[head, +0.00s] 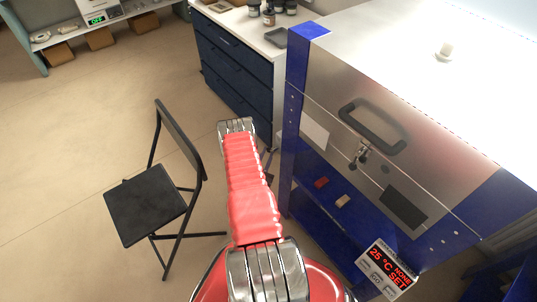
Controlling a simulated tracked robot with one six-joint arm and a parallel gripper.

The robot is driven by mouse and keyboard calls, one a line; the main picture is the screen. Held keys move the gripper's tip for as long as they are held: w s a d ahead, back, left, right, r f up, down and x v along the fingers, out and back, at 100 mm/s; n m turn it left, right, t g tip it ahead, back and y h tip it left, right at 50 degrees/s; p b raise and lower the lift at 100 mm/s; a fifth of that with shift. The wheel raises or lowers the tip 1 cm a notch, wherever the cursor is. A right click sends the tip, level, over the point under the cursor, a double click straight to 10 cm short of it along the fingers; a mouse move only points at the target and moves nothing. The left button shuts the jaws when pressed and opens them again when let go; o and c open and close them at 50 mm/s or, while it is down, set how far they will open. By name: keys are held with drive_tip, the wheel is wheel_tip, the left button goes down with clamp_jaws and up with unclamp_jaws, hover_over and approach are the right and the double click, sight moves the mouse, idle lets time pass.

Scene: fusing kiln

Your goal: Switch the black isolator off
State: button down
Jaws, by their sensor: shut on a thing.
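I cannot make out a black isolator for certain in the head view. The kiln (330,75) stands at the right, with a shut metal front in a blue frame. A black bar handle (372,126) and a small metal latch (361,153) are on its front. A flat dark rectangle (404,208) is lower on the front; I cannot tell what it is. My red arm rises from the bottom middle to a metal joint, left of the kiln. My gripper does not show; the part of the arm beyond that joint is hidden.
A black folding chair (147,203) stands left of my arm. A dark blue drawer cabinet (233,62) with bottles is behind. A display (387,268) at the kiln's lower front reads 25 °C. A unit at the back left (97,20) shows OFF.

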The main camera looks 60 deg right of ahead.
drive_tip(key=shift+s+m, duration=0.1)
drive_tip(key=shift+m, duration=0.2)
drive_tip(key=shift+w+d+r+m+g+h, duration=0.15)
drive_tip(key=shift+w+r+m+g+h, duration=0.1)
drive_tip(key=shift+m+h, duration=0.4)
drive_tip(key=shift+w+d+r+m+g+h, duration=0.1)
drive_tip(key=shift+w+r+m+g+h, duration=0.1)
drive_tip(key=shift+m+h, duration=0.45)
drive_tip(key=shift+d+r+m+g+h, duration=0.15)
drive_tip(key=shift+r+m+g, duration=0.5)
drive_tip(key=shift+m+g, duration=2.15)
drive_tip(key=shift+a+r+m+g+h, duration=0.1)
drive_tip(key=shift+r+m+g, duration=1)
drive_tip(key=shift+m, duration=3.05)
drive_tip(key=shift+d+r+m+g+h, duration=0.15)
drive_tip(key=shift+r+m+g, duration=0.1)
drive_tip(key=shift+m+g, duration=2.75)
drive_tip(key=shift+a+m+t, duration=0.15)
drive_tip(key=shift+m+t, duration=0.3)
drive_tip(key=shift+m, duration=0.1)
drive_tip(key=c, duration=1.8)
unclamp_jaws()
drive_tip(key=shift+c, duration=0.2)
drive_tip(key=shift+w, duration=0.1)
drive_tip(key=shift+w, duration=0.15)
